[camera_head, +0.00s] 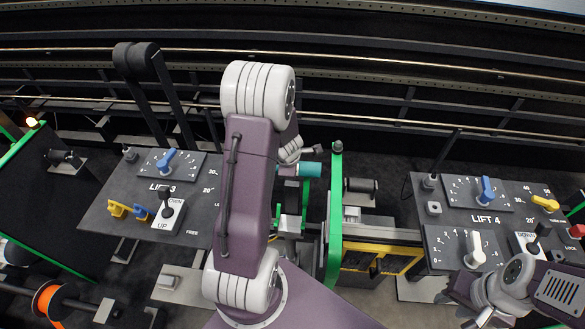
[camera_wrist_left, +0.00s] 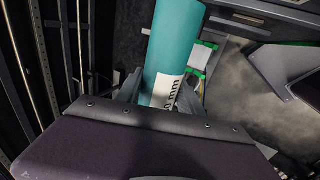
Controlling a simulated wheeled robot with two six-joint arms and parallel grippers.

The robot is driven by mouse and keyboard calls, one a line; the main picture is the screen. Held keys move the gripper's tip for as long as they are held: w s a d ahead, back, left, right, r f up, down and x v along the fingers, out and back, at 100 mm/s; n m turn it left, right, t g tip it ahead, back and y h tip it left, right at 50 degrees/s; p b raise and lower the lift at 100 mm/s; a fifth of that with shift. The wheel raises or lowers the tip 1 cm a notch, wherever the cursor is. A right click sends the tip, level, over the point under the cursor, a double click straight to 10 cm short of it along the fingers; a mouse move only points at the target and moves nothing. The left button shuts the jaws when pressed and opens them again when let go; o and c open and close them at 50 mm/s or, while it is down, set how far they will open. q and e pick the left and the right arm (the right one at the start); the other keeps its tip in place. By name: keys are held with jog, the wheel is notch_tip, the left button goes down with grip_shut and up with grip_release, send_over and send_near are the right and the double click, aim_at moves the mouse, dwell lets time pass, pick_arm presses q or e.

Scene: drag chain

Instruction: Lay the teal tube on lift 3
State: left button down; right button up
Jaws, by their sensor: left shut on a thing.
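The teal tube shows in the head view (camera_head: 298,169) as a short piece beside my purple left arm, above the machinery. In the left wrist view the teal tube (camera_wrist_left: 175,40) points away from the camera, with a white printed label at its near end. My left gripper (camera_wrist_left: 163,98) is shut on that labelled end; in the head view my arm mostly hides it. The lift 3 panel (camera_head: 190,195) is at the left, with a blue dial and a black lever. My right gripper (camera_head: 468,308) is low at the right, near the lift 4 panel; its jaw opening is unclear.
The lift 4 panel (camera_head: 475,215) stands at the right with blue and white dials. A green upright plate (camera_head: 334,220) rises just right of the tube. A yellow-edged box (camera_head: 378,262) lies beyond it. Dark rails cross the back. An orange spool (camera_head: 47,300) sits lower left.

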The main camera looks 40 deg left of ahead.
pick_arm(q)
jog(key=shift+f+b, duration=0.2)
jog(key=shift+b, duration=0.25)
jog(key=shift+s+f+b, duration=0.1)
jog(key=shift+f+b, duration=0.7)
notch_tip(320, 180, down, 30)
jog(key=b, duration=3)
jog(key=shift+f, duration=0.25)
jog(key=c, duration=0.7)
grip_release()
jog(key=shift+r, duration=0.1)
jog(key=shift+o, duration=0.2)
